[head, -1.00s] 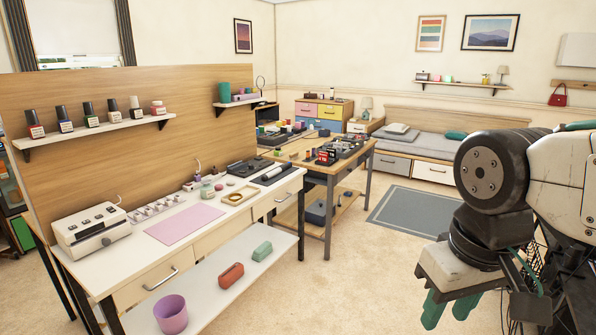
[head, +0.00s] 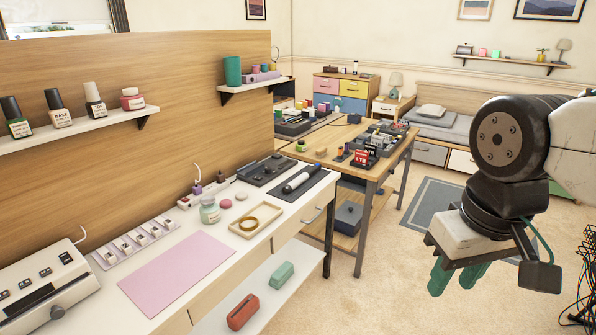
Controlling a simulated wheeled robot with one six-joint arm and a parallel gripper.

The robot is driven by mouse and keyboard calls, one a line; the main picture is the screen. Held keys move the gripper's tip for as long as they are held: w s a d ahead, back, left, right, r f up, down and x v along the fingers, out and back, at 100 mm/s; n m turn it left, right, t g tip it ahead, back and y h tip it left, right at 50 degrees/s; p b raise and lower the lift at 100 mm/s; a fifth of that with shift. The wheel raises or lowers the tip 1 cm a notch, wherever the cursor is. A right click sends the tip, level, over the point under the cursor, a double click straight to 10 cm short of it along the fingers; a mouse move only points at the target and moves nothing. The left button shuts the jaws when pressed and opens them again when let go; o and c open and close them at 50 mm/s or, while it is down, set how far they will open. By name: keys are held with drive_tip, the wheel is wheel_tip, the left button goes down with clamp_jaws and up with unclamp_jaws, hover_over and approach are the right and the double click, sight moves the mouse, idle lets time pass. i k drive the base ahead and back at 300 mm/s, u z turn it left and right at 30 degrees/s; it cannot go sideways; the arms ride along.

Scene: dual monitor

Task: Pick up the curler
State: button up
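A white-and-black cylinder, which looks like the curler (head: 300,179), lies on a dark mat (head: 284,194) at the far right end of the white desk. My gripper (head: 450,286) hangs at the right of the view, over the floor. Its two green fingers point down, apart and empty. It is well to the right of the cylinder and touches nothing.
The white desk (head: 225,225) also holds a pink mat (head: 178,273), a shallow tray (head: 256,221), a jar (head: 210,210) and a white machine (head: 40,285). A wooden table (head: 325,160) stands behind it. Carpet (head: 390,290) right of the desk is clear.

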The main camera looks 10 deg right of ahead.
sight(289, 187)
drive_tip(key=z, duration=0.15)
drive_tip(key=i, duration=0.45)
drive_tip(key=z, duration=0.6)
drive_tip(key=i, duration=2.7)
drive_tip(key=u, duration=0.6)
